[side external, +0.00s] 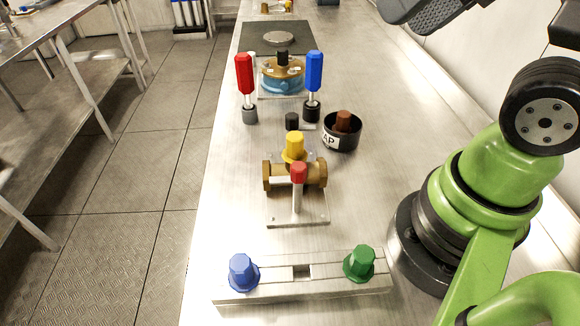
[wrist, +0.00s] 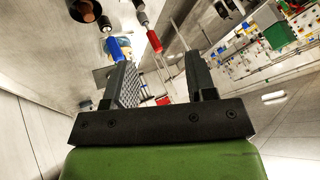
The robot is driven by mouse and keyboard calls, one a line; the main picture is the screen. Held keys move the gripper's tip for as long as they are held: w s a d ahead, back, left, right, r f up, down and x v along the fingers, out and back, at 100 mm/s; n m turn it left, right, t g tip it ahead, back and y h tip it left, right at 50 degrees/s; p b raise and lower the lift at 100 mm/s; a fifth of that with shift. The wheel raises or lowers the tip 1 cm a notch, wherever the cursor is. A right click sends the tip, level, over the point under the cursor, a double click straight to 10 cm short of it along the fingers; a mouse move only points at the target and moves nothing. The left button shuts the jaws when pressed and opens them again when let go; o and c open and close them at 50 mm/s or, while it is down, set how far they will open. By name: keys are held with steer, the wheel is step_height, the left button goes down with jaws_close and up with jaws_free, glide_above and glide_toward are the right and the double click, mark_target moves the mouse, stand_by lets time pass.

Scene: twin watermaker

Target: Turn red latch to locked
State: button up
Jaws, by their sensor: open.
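Two red-topped parts could be the red latch, and I cannot tell which. One is a red-handled lever (side external: 244,75), upright on a grey base at the back left of the bench. The other is a red cap (side external: 298,172) on a short pale post in front of the brass valve (side external: 275,176) with a yellow knob (side external: 294,147). The red-handled lever also shows in the wrist view (wrist: 154,41), beyond the fingertips. My gripper (wrist: 157,60) is open and empty, apart from both; only a dark part of it shows at the top right of the side view.
A blue-handled lever (side external: 314,72) stands right of the red one. A black cup (side external: 341,133) with a brown piece sits nearby. Blue (side external: 241,271) and green (side external: 360,262) knobs are on the front plate (side external: 312,283). The right side of the bench is mostly clear behind my arm.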

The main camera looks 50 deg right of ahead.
steer(key=n, duration=0.2)
steer(key=n+g+h, duration=0.2)
steer(key=n+g, duration=0.5)
steer(key=n, duration=2.2)
glide_above(298, 164)
step_height(298, 164, down, 12)
steer(key=shift+f, duration=0.15)
step_height(298, 164, down, 9)
steer(key=shift+f, duration=0.2)
steer(key=shift+c, duration=0.2)
steer(key=c, duration=0.9)
